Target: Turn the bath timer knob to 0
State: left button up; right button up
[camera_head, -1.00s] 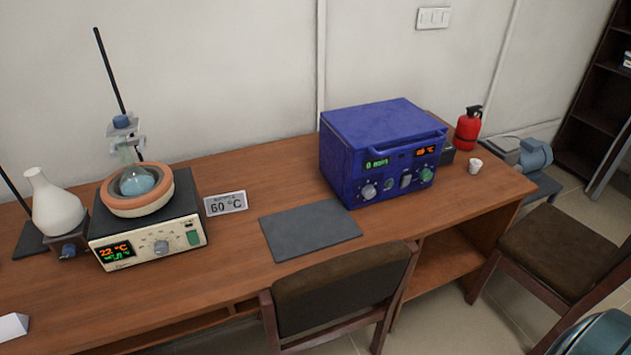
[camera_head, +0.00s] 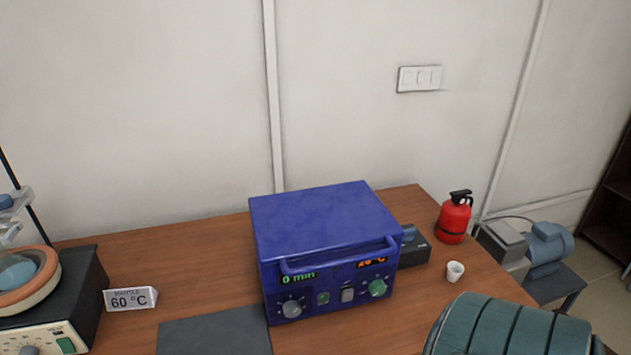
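The blue box-shaped unit (camera_head: 325,228) stands on the wooden table, with a handle bar across its front. Its left display (camera_head: 299,278) glows green and reads 0 min. A round grey knob (camera_head: 292,308) with a pale mark sits below that display; its exact angle is too small to tell. An orange display (camera_head: 372,262) at right is partly covered by the handle and seems to read about 28 °C. A green knob (camera_head: 377,288) sits below it. Neither of my grippers is in view.
A heating mantle (camera_head: 45,310) and a 60 °C sign (camera_head: 131,299) stand at left. A white cup (camera_head: 454,271) and red extinguisher (camera_head: 453,218) stand at right.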

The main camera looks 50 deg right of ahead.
aim_at(292, 309)
jog(key=l, duration=0.45)
jog(key=k+l, duration=0.15)
jog(key=l, duration=0.8)
